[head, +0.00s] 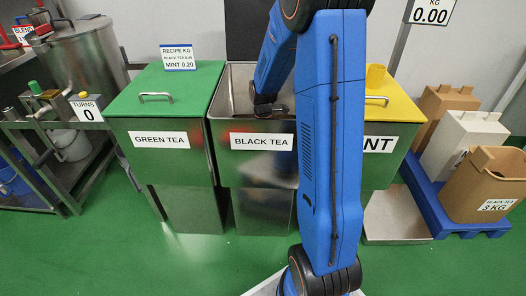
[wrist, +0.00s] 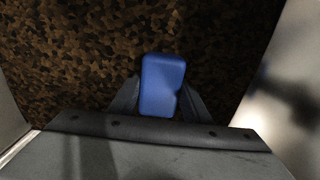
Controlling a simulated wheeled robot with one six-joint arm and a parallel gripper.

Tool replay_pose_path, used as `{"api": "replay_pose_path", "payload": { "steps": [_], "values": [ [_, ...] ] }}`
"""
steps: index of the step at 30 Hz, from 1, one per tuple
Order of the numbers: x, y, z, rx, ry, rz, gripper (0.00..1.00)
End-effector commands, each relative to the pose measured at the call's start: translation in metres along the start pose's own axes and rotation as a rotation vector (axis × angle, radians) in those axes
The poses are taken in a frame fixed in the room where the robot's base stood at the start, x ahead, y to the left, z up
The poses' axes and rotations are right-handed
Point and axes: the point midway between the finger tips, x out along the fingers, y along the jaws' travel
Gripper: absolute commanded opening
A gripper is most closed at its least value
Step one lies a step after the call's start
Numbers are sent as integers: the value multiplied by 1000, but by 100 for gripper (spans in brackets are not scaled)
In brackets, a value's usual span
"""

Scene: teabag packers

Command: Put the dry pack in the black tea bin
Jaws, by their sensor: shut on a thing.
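The black tea bin (head: 262,179) is a steel bin, open at the top, in the middle of the row. In the head view my wrist reaches down inside it, and my gripper's fingers are hidden. In the wrist view my gripper (wrist: 157,92) is shut on a small blue rounded block (wrist: 160,82), which looks like the dry pack. Brown, grainy tea (wrist: 70,65) lies below the block. The block appears above the tea; I cannot tell whether it touches. The bin's steel walls (wrist: 282,90) show at the sides.
The green tea bin (head: 165,140) on the left has its green lid shut. The mint bin (head: 393,119) on the right has a yellow lid and is partly hidden by my arm. Several containers stand on a blue pallet (head: 425,195) at right. The green floor in front is clear.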

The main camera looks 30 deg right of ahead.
Motion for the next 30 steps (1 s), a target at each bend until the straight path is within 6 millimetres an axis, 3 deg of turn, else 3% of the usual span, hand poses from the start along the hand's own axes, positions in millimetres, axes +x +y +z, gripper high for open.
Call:
{"api": "replay_pose_path", "payload": {
  "steps": [5,16,17,19,30],
  "values": [
    [22,0,0,0,-1,-2,19],
    [25,0,0,0,0,-1,19],
    [26,0,0,0,0,-1,46],
    [25,0,0,0,0,0,62],
    [22,0,0,0,0,0,62]
  ]
}}
